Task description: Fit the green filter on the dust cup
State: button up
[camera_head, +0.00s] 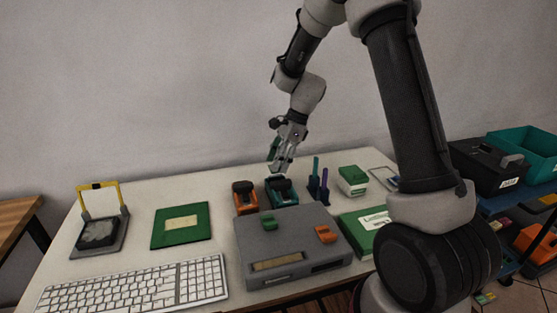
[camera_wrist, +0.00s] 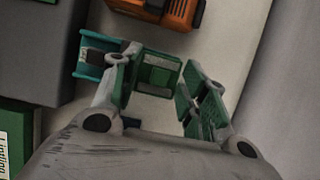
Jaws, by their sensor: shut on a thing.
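My gripper (camera_head: 280,162) is above the back of the table, pointing down. It is shut on a green piece, which I take to be the green filter; it shows between the fingers in the wrist view (camera_wrist: 160,73). In the head view a little green (camera_head: 273,149) shows at the gripper's left side. A teal housing with a dark top (camera_head: 283,193) stands on the table just below the gripper; it also shows in the wrist view (camera_wrist: 91,64). An orange housing (camera_head: 245,198) stands to its left. I cannot tell which one is the dust cup.
A grey box (camera_head: 287,250) with green and orange knobs stands in front of the housings. Two pens (camera_head: 320,178) stand upright to the right. A green-and-white block (camera_head: 352,180) and a green book (camera_head: 363,232) lie further right. A keyboard (camera_head: 135,285) lies front left.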

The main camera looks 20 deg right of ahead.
jog(key=shift+f, duration=0.9)
jog(key=shift+f, duration=0.1)
jog(key=shift+f, duration=0.1)
jog(key=shift+s+f, duration=0.2)
jog(key=shift+f, duration=0.4)
jog(key=shift+w+f, duration=0.1)
jog(key=shift+f, duration=0.05)
jog(key=shift+c, duration=1.5)
jog(key=o, duration=1.2)
jog(key=shift+w, duration=0.1)
jog(key=shift+r, duration=0.35)
